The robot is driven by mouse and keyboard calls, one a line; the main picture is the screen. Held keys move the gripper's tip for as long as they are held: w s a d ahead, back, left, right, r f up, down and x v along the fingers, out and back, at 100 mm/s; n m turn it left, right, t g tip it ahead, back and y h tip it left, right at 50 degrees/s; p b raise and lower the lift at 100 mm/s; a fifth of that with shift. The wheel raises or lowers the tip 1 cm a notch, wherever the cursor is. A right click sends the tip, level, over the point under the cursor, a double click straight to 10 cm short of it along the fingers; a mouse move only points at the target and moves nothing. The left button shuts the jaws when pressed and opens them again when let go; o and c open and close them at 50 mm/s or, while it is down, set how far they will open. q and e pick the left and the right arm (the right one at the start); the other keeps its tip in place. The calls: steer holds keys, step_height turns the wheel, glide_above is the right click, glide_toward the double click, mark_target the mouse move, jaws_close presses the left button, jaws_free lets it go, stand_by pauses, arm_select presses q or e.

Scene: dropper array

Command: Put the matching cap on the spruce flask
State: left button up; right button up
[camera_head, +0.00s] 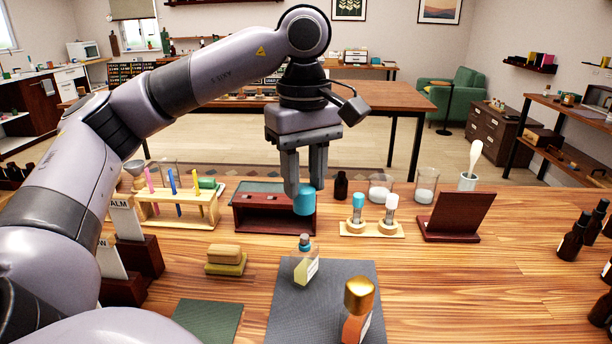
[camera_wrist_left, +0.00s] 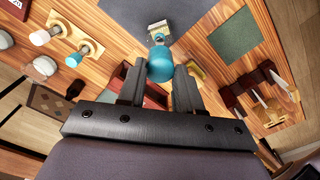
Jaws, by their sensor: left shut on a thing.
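My left gripper (camera_head: 304,190) is shut on a blue cap (camera_head: 304,204), held in the air in front of a dark red box. The cap also shows between the fingers in the left wrist view (camera_wrist_left: 160,68). A flask of pale yellow liquid (camera_head: 305,270) stands upright on the dark grey mat (camera_head: 325,292), with a blue-green collar at its neck; its label is too small to read. It lies nearer the camera than the held cap, apart from it. A second flask, orange with a gold cap (camera_head: 359,297), stands nearer on the mat. My right gripper is not in view.
The dark red box (camera_head: 250,213) is behind the held cap. A wooden holder (camera_head: 372,231) with two capped vials stands to the right, a test tube rack (camera_head: 180,213) to the left.

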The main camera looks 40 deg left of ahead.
mark_target(305, 187)
arm_select(q)
steer(key=shift+f+b, duration=1.75)
steer(key=shift+f, duration=0.4)
steer(key=shift+f+b, duration=1.1)
steer(key=shift+f, duration=0.6)
steer(key=shift+f+b, duration=0.1)
steer(key=shift+b, duration=0.2)
steer(key=o, duration=1.1)
steer(key=shift+c, duration=0.2)
